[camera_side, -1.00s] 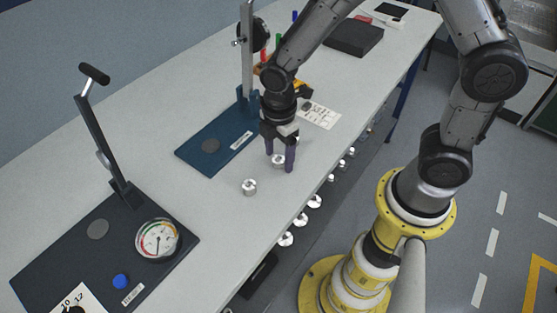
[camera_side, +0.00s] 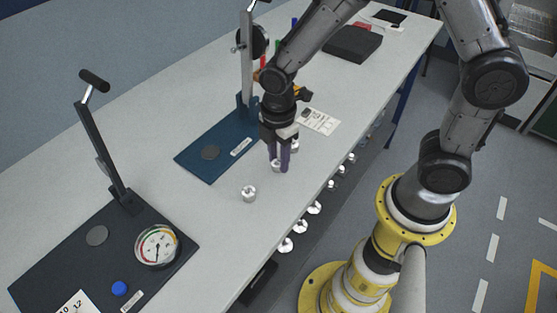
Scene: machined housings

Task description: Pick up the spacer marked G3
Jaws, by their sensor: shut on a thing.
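My gripper (camera_side: 280,167) points down at the bench and is shut on a small silver spacer (camera_side: 274,166). Its dark purple fingers hide part of that spacer. A second silver spacer (camera_side: 249,194) stands on the bench to the lower left, apart from the fingers. A third spacer (camera_side: 295,147) shows just behind and to the right of the fingers, partly hidden. The G3 marking cannot be read on any of them at this size.
A blue base plate (camera_side: 205,165) with an upright post stands left of my gripper. A dark plate (camera_side: 75,250) with a lever, a dial gauge (camera_side: 157,246) and a blue button (camera_side: 120,288) lies at lower left. Several silver parts line the front edge. A paper card (camera_side: 318,121) lies behind.

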